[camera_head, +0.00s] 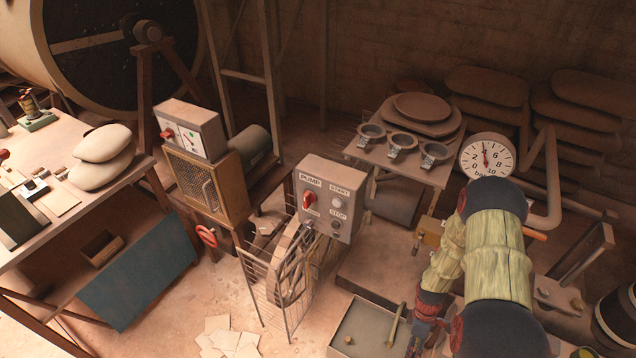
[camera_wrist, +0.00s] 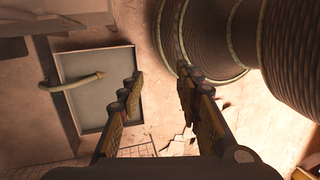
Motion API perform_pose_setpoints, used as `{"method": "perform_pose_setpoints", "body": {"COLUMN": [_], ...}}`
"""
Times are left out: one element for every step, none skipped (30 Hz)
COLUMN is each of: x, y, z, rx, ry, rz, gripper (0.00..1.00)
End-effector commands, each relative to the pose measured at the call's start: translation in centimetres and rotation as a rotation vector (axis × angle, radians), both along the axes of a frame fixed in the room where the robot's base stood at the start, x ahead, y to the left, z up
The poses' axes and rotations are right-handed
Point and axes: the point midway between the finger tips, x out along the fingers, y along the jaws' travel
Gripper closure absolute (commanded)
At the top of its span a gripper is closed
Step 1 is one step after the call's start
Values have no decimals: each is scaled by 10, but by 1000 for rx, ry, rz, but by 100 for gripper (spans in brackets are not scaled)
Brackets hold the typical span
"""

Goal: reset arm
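My arm, in a greenish cloth sleeve, comes down at the right of the head view. My gripper (camera_wrist: 160,76) shows in the wrist view with its two dark, worn fingers apart and nothing between them. Bare floor shows in the gap. In the head view the wrist end is low at the right, beside a grey shallow tray, and the fingers are hard to make out there.
The grey tray (camera_head: 362,331) holds a pale stick (camera_head: 397,322). A pump control box (camera_head: 327,199) stands above a wire rack (camera_head: 277,290). A pressure gauge (camera_head: 487,156) is behind my arm. Ribbed round bodies (camera_wrist: 215,35) lie close right of my fingers.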

Motion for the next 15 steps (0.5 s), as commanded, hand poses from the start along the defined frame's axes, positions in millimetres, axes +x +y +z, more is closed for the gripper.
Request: {"method": "perform_pose_setpoints", "body": {"x": [8, 10, 12, 14, 16, 17, 18, 19, 20, 19, 19, 19, 18, 17, 15], "y": [0, 2, 4, 5, 8, 11, 13, 16, 20, 23, 27, 31, 35, 38, 44], "z": [32, 48, 70, 86, 102, 122, 138, 153, 173, 187, 201, 220, 234, 247, 265], "rx": [-40, -61, -89, -110, -128, -151, -168, -182, -200, -213, -223, -237, -244, -251, -259], "ry": [0, 5, 8, 9, 9, 7, 4, -1, -8, -13, -21, -30, -39, -49, -63], "rz": [-100, -165, -245, -301, -356, -425, -474, -520, -580, -625, -665, -717, -754, -789, -833], "gripper": [66, 66, 66, 66, 66, 66, 66, 66, 66, 66, 66, 66, 66, 66, 66]}}
